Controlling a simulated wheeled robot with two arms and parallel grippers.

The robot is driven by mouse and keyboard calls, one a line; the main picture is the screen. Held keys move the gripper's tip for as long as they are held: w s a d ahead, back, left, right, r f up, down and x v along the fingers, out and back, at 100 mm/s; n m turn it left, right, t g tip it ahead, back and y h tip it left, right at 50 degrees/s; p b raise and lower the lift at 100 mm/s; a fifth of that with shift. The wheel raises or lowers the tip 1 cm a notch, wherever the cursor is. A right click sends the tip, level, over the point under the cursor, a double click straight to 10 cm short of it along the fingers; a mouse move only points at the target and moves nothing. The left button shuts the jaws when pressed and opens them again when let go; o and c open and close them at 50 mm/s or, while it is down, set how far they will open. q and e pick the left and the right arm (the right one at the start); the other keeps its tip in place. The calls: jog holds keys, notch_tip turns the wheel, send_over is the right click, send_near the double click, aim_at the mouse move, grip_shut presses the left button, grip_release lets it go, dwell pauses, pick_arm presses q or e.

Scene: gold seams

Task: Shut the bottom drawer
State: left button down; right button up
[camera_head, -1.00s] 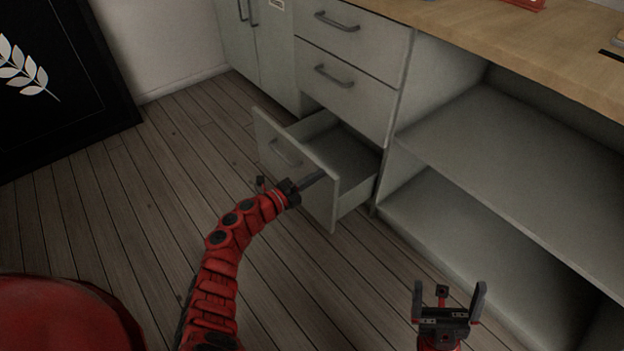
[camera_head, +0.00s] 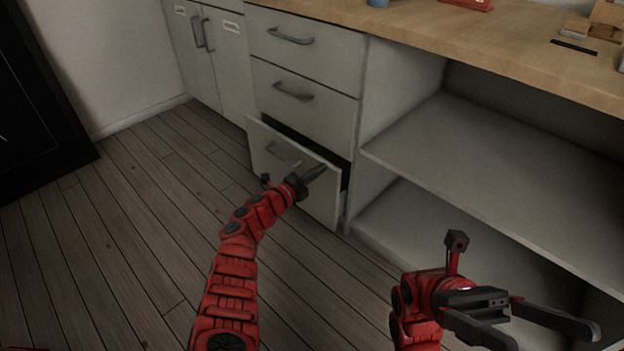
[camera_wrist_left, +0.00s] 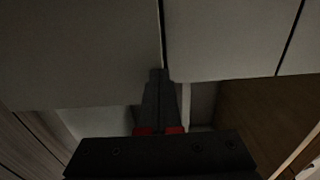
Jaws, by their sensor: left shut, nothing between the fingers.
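The bottom drawer (camera_head: 318,200) of the grey cabinet is slightly open. A dark gap shows behind its top edge and right side. Its front has a grey bar handle (camera_head: 283,154). My left gripper (camera_head: 318,171) is shut and empty, its tips at the upper right part of the drawer front; I cannot tell if they touch it. In the left wrist view the shut fingers (camera_wrist_left: 158,78) point at pale panels with a narrow dark seam between them. My right gripper (camera_head: 552,336) is open and empty at the lower right, away from the drawer.
Two closed drawers, the upper (camera_head: 305,45) and the middle (camera_head: 300,100), sit above. An open shelf (camera_head: 490,160) is to the right under the wooden countertop (camera_head: 480,40). A black panel (camera_head: 40,110) stands at the left. The wooden floor (camera_head: 130,250) before the cabinet is clear.

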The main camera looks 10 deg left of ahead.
pick_arm(q)
jog(key=shift+x, duration=0.9)
pick_arm(e)
jog(key=shift+s+d+r+n+t+h, duration=0.2)
jog(key=shift+s+d+n+t+h, duration=0.3)
jog(key=shift+d+t+h, duration=0.15)
jog(key=shift+s+d+r+n+t+h, duration=0.15)
jog(key=shift+s+d+n+t+h, duration=0.3)
jog(key=shift+t, duration=0.3)
